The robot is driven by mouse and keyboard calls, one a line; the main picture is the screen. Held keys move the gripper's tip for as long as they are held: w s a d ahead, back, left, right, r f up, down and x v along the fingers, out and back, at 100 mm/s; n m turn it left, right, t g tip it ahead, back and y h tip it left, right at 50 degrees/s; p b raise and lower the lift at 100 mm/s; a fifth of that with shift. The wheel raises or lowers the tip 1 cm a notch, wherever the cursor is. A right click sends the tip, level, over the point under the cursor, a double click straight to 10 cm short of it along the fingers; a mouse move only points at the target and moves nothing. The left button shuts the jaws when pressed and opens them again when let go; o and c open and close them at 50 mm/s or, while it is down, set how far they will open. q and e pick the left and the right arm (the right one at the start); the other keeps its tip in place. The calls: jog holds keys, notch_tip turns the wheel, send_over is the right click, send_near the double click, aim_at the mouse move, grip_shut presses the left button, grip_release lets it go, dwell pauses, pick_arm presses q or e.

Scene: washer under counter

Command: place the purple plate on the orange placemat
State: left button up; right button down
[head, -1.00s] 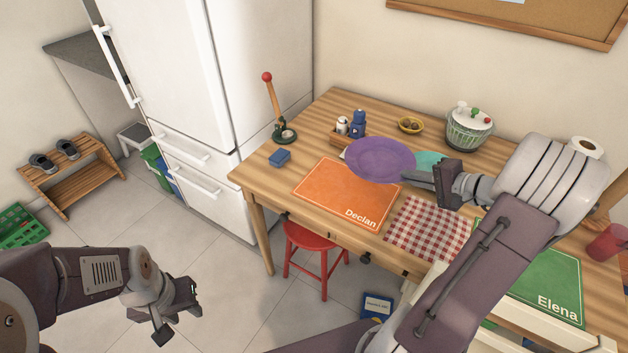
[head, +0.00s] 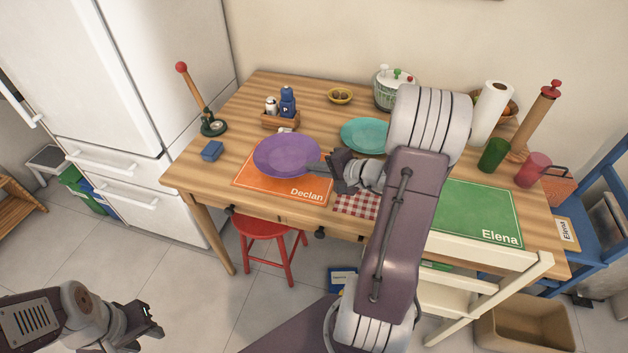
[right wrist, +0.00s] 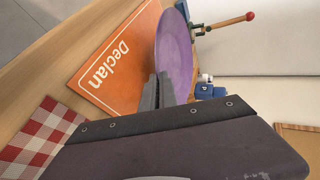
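The purple plate (head: 287,156) is held at its right edge by my right gripper (head: 318,168). In the head view it overlaps the back part of the orange placemat (head: 270,190), labelled "Declan". In the right wrist view the plate (right wrist: 175,52) is seen nearly edge-on between the fingers (right wrist: 157,92), beside the orange placemat (right wrist: 112,62), and looks raised above it. I cannot tell the exact height. My left gripper (head: 148,322) is empty over the floor at the lower left, its fingers apart.
A teal plate (head: 365,134) and a red checkered placemat (head: 354,205) lie right of the orange one. A blue sponge (head: 212,151), a shaker caddy (head: 281,120) and a lever tool (head: 212,125) stand left and behind. A red stool (head: 265,229) is below the table edge.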

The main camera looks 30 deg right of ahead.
aim_at(315, 186)
jog(key=shift+f+b, duration=0.5)
jog(key=shift+f, duration=1.45)
jog(key=shift+f+b, duration=0.2)
jog(key=shift+b, duration=0.1)
jog(key=c, duration=1.9)
grip_release()
jog(key=shift+c, duration=0.2)
jog(key=shift+s+r+p, duration=0.2)
jog(key=shift+r+p, duration=0.15)
jog(key=shift+p, duration=0.1)
jog(key=p+v, duration=0.1)
jog(key=v, duration=1)
jog(key=shift+s+d+r+p, duration=0.1)
jog(key=shift+s+p, duration=0.2)
